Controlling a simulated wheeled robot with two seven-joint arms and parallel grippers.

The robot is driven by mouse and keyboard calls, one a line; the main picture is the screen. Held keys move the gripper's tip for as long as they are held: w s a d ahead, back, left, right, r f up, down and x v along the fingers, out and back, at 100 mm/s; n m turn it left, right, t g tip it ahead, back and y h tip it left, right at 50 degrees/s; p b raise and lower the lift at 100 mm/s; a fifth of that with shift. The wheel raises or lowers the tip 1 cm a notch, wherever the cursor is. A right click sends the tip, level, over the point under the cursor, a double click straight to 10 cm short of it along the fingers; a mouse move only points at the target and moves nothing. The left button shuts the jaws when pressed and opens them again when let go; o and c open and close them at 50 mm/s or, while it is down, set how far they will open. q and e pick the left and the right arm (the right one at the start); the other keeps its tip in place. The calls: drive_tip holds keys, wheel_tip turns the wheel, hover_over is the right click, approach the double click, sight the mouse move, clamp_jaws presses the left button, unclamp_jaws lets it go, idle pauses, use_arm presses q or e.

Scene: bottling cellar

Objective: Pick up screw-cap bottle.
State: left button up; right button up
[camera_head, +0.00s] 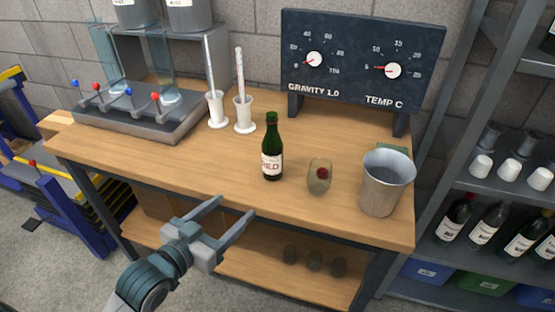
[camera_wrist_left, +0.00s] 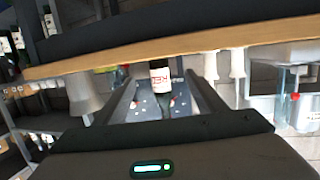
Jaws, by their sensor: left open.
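The screw-cap bottle (camera_head: 272,148) is dark green with a white label marked in red. It stands upright near the front edge of the wooden bench (camera_head: 330,217) in the head view. My left gripper (camera_head: 236,214) is open and empty, in front of the bench edge and apart from the bottle. In the left wrist view the bottle (camera_wrist_left: 160,75) appears upside down, lined up between the two fingers (camera_wrist_left: 160,98) and beyond them. My right gripper is in neither view.
A small glass with a dark red spot (camera_head: 319,177) stands right of the bottle, then a metal bucket (camera_head: 386,184). Two white cylinders (camera_head: 243,115) stand behind left, near a filler with levers (camera_head: 140,118). A gauge panel (camera_head: 360,60) stands at the back. A bottle shelf (camera_head: 470,190) is at right.

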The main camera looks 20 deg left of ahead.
use_arm(q)
wheel_tip(320, 180, up, 7)
drive_tip(key=w+t+h, duration=0.1)
drive_tip(key=t, duration=0.1)
drive_tip(key=shift+w+f+m, duration=0.15)
drive_tip(key=shift+m, duration=0.15)
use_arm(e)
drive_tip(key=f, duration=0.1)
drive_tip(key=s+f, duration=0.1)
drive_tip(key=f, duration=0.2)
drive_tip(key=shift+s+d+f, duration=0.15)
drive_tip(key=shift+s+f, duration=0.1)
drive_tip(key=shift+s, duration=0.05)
use_arm(q)
drive_tip(key=shift+w, duration=0.15)
approach(266, 152)
drive_tip(key=w, duration=0.2)
drive_tip(key=x, duration=0.2)
drive_tip(key=p+x, duration=0.1)
drive_tip(key=x, duration=0.2)
drive_tip(key=shift+d, duration=0.2)
drive_tip(key=shift+w+d, duration=0.1)
drive_tip(key=shift+w, duration=0.15)
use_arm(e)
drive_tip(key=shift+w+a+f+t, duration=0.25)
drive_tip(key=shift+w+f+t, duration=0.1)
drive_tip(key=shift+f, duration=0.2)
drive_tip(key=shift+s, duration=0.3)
